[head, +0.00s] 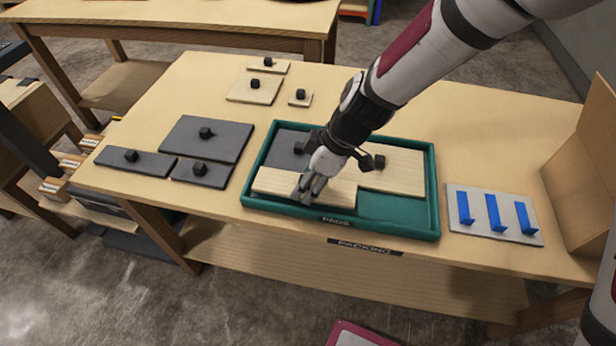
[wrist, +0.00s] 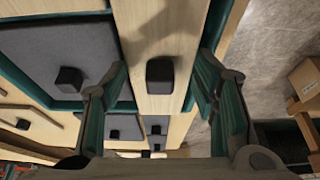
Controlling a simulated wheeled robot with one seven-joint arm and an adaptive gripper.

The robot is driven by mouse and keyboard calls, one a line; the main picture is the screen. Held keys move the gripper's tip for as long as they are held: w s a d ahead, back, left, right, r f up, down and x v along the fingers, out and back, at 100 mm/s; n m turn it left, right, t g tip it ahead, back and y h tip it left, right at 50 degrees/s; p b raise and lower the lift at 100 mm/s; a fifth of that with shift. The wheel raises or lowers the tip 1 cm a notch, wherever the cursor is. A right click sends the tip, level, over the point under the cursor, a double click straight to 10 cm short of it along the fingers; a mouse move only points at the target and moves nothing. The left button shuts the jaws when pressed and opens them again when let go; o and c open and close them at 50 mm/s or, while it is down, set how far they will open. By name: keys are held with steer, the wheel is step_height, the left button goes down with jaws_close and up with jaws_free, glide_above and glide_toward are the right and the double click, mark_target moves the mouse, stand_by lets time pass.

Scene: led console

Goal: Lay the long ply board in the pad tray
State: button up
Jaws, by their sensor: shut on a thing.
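The long ply board (head: 275,183) is a pale wooden strip at the front left of the green pad tray (head: 437,200). My gripper (head: 312,188) is shut on the board across its width, near its middle. In the wrist view the board (wrist: 158,25) runs between my two fingers (wrist: 162,80), with its black knob (wrist: 160,76) between them. I cannot tell whether the board rests on the tray floor or is held just above it. A grey pad (head: 286,150) lies at the tray's back left, partly hidden by my arm. A wider ply board (head: 400,172) lies at its back right.
The tray's front right floor (head: 395,207) is bare. Three grey pads with knobs, including a large one (head: 220,137), lie left on the table. Smaller ply pieces (head: 254,90) lie behind. A plate with blue uprights (head: 495,215) and a cardboard box (head: 585,185) are right.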

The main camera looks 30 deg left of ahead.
steer(key=shift+f+b, duration=0.35)
steer(key=shift+b, duration=0.05)
steer(key=shift+f, duration=0.3)
steer(key=o, duration=1.3)
steer(key=shift+s, duration=0.1)
steer(key=shift+c, duration=0.2)
steer(key=shift+r, duration=0.2)
steer(key=shift+r, duration=0.25)
steer(key=v, duration=1.2)
steer(key=shift+r+p, duration=0.2)
steer(key=shift+p, duration=0.25)
